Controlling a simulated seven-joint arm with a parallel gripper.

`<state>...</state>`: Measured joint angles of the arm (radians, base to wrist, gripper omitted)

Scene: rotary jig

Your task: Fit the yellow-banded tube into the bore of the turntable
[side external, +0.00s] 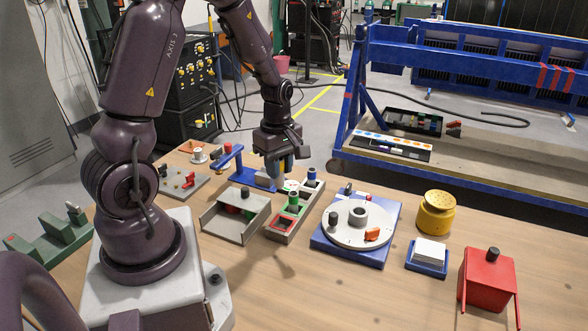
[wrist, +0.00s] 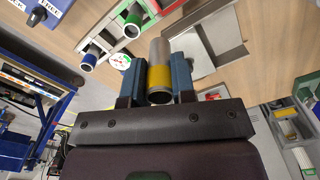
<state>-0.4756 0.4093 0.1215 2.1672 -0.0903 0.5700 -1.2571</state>
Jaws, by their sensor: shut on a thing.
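The yellow-banded tube (wrist: 159,75) is grey with a yellow band near its open end. My gripper (wrist: 154,72) is shut on it, with one blue finger on each side of the band. In the side external view my gripper (side external: 282,165) hangs above the back of the tube rack, and the tube is mostly hidden by the fingers. The turntable (side external: 343,230) is a white disc on a blue base, to the right of my gripper. Its bore shows as a grey raised ring (side external: 358,214); I cannot see down into it. A dark knob and an orange-red piece sit on the disc.
The grey rack (side external: 276,233) holds green-banded (side external: 293,199) and blue-banded (side external: 311,174) tubes below my gripper. A grey open bin (side external: 232,222) and a blue stand (side external: 230,157) are close by. A yellow pot (side external: 436,214), white-topped blue block and red box (side external: 486,281) stand right. The front table is clear.

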